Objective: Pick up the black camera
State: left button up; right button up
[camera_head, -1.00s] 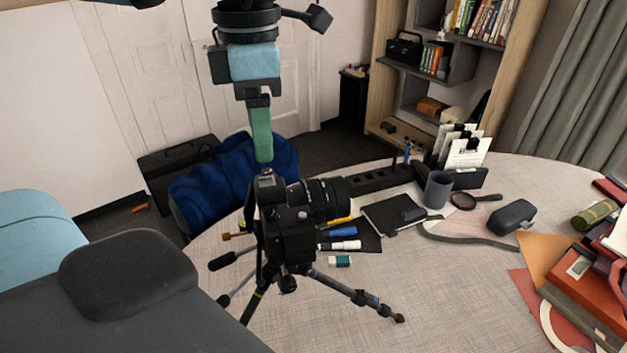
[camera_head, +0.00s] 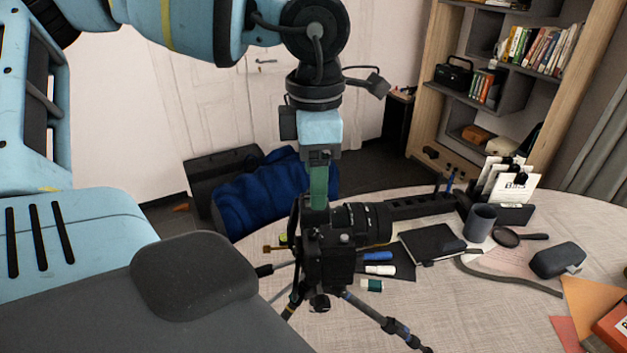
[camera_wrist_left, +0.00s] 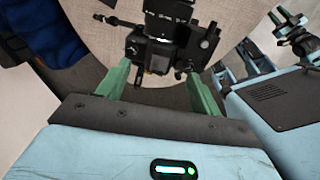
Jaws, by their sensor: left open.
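The black camera (camera_head: 328,256) with its long lens stands on a tripod (camera_head: 372,311) at the near edge of the round table. My left gripper (camera_head: 319,203) comes down from above; its green fingers reach the camera's top edge in the head view. In the left wrist view the gripper (camera_wrist_left: 158,86) is open, and the camera (camera_wrist_left: 150,50) shows beyond and between its two fingertips. I cannot tell whether they touch it. A small part with green pieces at the wrist view's top right may be my right gripper (camera_wrist_left: 287,22); its state is unclear.
On the table (camera_head: 450,318) are a black notebook (camera_head: 432,243), markers (camera_head: 378,257), a grey cup (camera_head: 480,222), a magnifying glass (camera_head: 507,237) and a dark case (camera_head: 557,260). A blue bag (camera_head: 270,192) lies behind the tripod. A bookshelf (camera_head: 430,100) stands at the back right.

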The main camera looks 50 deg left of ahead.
aim_at(324, 230)
pick_arm(q)
jog(key=shift+f, duration=1.5)
grip_shut()
jog(key=shift+w+r, duration=0.1)
